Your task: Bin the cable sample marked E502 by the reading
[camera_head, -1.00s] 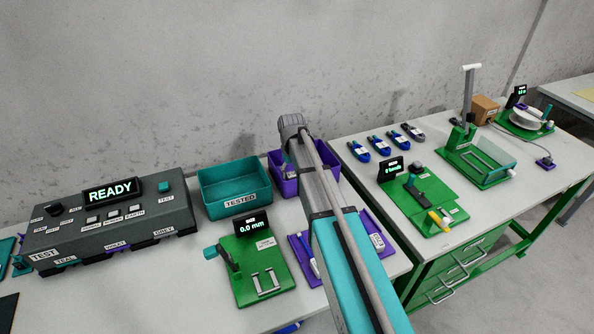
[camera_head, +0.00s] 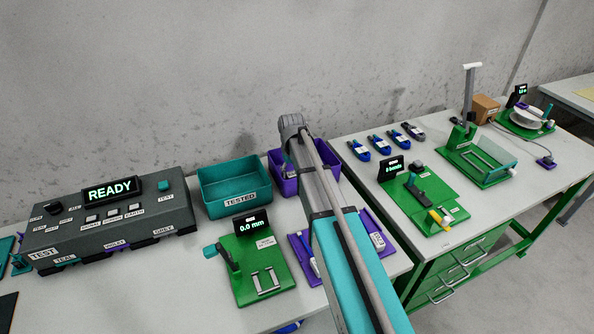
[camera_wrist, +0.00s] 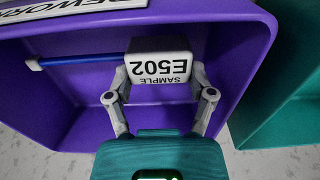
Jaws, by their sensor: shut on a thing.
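The cable sample E502 (camera_wrist: 160,62) has a white label block, upside down in the wrist view, with a short blue cable (camera_wrist: 85,58) ending in a pale tip. My gripper (camera_wrist: 160,85) is shut on the block, with one finger on each side. The block is over or inside the purple bin (camera_wrist: 60,110), whose label reads "REWORK" in part; I cannot tell if it touches the floor. In the head view my arm hides most of the purple bin (camera_head: 283,181) and the gripper. The teal bin marked TESTED (camera_head: 235,187) stands left of it.
The tester box (camera_head: 110,217) reads READY. A green gauge (camera_head: 262,265) reads 0.0 mm. A purple tray (camera_head: 378,232) lies partly under my arm. Several blue cable coils (camera_head: 380,144) and a green bend fixture (camera_head: 432,200) sit on the right bench.

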